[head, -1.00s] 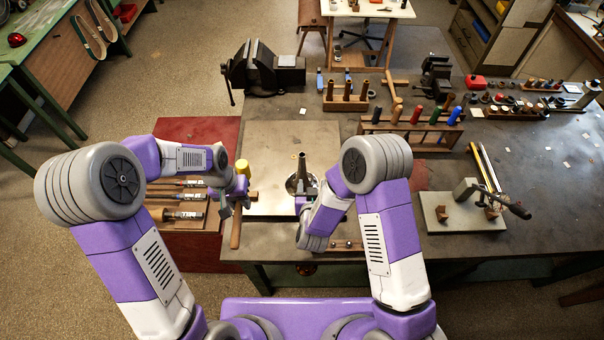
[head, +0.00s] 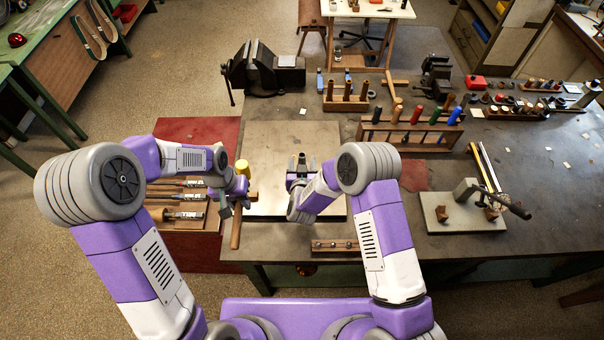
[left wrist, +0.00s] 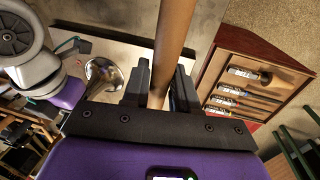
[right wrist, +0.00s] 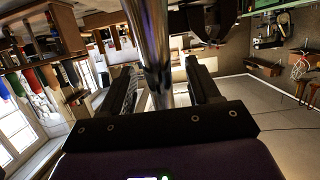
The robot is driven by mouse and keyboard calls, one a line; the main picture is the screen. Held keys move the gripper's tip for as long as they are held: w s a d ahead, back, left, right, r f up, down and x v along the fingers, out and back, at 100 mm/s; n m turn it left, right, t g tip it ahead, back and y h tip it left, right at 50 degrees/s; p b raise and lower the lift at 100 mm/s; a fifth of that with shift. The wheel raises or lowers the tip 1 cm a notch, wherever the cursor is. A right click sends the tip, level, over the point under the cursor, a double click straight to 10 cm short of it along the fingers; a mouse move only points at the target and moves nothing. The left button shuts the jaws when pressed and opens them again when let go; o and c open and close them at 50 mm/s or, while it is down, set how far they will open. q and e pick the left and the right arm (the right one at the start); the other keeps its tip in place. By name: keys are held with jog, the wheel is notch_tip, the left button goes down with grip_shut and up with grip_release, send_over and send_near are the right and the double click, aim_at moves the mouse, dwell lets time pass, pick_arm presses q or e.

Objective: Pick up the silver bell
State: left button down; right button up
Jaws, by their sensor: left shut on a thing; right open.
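The silver bell (left wrist: 103,88) shows its flared mouth in the left wrist view, on the pale sheet. In the head view it is largely hidden by my right gripper (head: 301,164). In the right wrist view the shiny tube of the bell (right wrist: 151,45) runs between the two fingers, which are open on either side of it. I cannot tell whether a finger touches it. My left gripper (head: 239,192) is shut on a wooden handle (head: 236,232), also between its fingers in the left wrist view (left wrist: 172,40).
A wooden tray of tools (head: 180,214) lies left of the pale sheet (head: 270,140). A small strip with balls (head: 335,246) sits at the front edge. A tool rack (head: 410,136), a vise (head: 262,72) and a fixture stand (head: 463,215) stand further out.

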jog(key=shift+x, duration=1.1)
grip_shut()
